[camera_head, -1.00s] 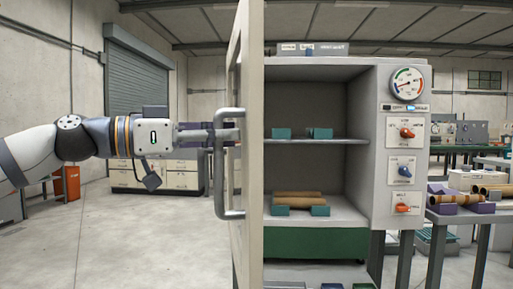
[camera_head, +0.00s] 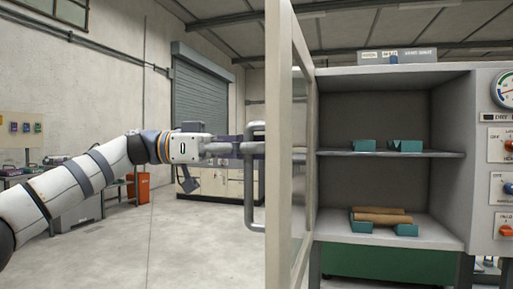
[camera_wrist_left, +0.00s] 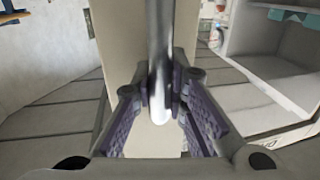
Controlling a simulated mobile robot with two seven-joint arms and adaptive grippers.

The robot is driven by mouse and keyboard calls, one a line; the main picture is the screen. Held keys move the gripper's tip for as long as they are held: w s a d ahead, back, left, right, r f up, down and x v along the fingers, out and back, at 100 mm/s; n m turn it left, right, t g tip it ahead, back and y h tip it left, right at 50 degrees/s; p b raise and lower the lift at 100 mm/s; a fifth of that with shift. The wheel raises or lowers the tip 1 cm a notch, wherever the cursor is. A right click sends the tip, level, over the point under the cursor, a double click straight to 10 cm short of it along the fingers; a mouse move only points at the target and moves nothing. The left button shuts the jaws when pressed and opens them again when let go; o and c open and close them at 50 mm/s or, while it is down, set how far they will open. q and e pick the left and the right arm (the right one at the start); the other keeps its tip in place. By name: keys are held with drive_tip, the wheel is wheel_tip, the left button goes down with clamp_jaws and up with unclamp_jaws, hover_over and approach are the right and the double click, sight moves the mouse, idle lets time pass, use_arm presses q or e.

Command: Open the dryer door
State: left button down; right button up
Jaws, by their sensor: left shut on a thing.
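The dryer door (camera_head: 280,150) stands open, swung out toward me, and I see it nearly edge-on with its glass side facing right. Its grey bar handle (camera_head: 253,205) is on the left face of the door. My left gripper (camera_head: 251,148) reaches in from the left and is shut on the handle. In the left wrist view the handle (camera_wrist_left: 160,45) runs down between the purple fingers (camera_wrist_left: 161,100). The dryer (camera_head: 395,110) is open at the front, with its inside visible. My right gripper is in no view.
Inside the dryer, brown tubes (camera_head: 381,216) rest on teal blocks on the lower floor, and teal blocks (camera_head: 405,146) sit on the shelf. Dials and knobs (camera_head: 509,145) are at the right edge. Drawers (camera_head: 215,182) and an orange bin (camera_head: 138,186) stand behind my arm.

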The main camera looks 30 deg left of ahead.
use_arm(q)
drive_tip(key=shift+d+f, duration=0.15)
drive_tip(key=c, duration=1.6)
unclamp_jaws()
drive_tip(key=shift+s, duration=0.15)
drive_tip(key=shift+o, duration=0.2)
drive_tip(key=v, duration=1.2)
